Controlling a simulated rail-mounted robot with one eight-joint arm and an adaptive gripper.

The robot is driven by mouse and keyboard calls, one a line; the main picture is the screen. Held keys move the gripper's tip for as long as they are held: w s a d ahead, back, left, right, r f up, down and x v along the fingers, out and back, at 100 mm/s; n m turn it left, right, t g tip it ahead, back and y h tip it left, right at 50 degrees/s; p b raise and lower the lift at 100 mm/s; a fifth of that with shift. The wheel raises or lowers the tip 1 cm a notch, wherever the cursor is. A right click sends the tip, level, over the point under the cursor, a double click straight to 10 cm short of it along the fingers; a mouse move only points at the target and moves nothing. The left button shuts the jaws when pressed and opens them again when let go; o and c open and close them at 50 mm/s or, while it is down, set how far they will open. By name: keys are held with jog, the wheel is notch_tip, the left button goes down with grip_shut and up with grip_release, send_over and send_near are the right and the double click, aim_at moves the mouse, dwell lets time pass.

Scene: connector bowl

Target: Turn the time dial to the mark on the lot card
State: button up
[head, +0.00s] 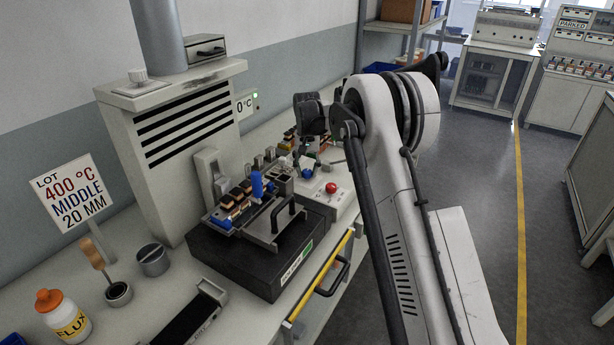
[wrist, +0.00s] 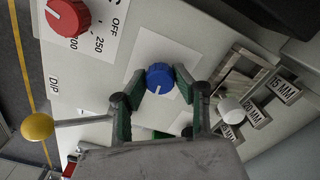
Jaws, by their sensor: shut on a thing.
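The lot card (head: 66,195) at the left of the head view reads "400 °C, MIDDLE, 20 MM". The blue dial (wrist: 160,76) sits on a white plate in the middle of the wrist view. Its white pointer line is toward the bottom of that picture. The blue dial also shows small in the head view (head: 307,173). My gripper (wrist: 161,81) has a finger on each side of the blue dial and is shut on it. Any time marks around the dial are not readable, partly hidden by my fingers.
A red dial (wrist: 68,16) with "OFF" and "250" marks is beside the blue one. A yellow-knobbed lever (wrist: 37,126) stands near "DIP". Slots marked in MM with a white knob (wrist: 231,111) lie to the right. A black block with a handled tray (head: 262,258) stands nearby.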

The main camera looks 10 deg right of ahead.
aim_at(307, 171)
jog(key=shift+n+b, duration=0.9)
jog(key=shift+n, duration=1.4)
jog(key=o, duration=1.1)
jog(key=shift+o, duration=0.2)
jog(key=shift+r, duration=0.1)
notch_tip(307, 171, up, 12)
